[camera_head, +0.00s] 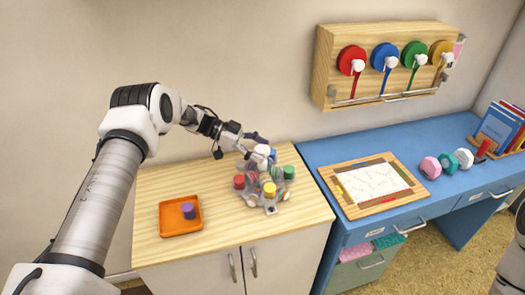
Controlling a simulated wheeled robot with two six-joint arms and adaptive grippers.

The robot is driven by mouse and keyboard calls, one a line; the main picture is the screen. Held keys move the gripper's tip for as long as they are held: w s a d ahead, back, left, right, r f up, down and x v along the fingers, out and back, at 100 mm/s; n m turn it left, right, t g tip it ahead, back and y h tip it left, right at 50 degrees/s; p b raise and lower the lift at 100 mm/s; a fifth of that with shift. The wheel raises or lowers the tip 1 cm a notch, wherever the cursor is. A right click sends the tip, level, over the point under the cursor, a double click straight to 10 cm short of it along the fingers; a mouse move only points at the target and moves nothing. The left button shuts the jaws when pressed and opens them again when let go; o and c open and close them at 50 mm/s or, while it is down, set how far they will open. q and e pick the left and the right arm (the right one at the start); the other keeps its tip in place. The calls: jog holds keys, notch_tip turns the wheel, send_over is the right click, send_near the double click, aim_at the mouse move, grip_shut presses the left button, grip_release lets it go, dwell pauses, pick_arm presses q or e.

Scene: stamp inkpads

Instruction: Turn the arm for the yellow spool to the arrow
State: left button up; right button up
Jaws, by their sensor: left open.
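A grey carousel (270,209) stands on the wooden counter, with coloured cylinders around its middle. A short yellow spool (270,189) is at its front, a red one (239,182) at its left and a green one (289,172) at its right. A white top piece (262,150) rises at its back. A small pale mark shows at its front edge; I cannot make out an arrow. My left gripper (254,148) is open at the back of the carousel, close to the white top. Whether it touches is unclear. My right gripper is out of view.
An orange tray (164,222) with a purple cylinder (188,210) stands left on the counter. A wall rack (322,68) holds red, blue, green and yellow ribbon discs. The blue desk (330,152) bears a framed sheet (370,187), dumbbell-like pieces and books (500,124).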

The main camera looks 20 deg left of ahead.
pick_arm(q)
jog(key=v, duration=1.1)
jog(key=shift+f, duration=0.1)
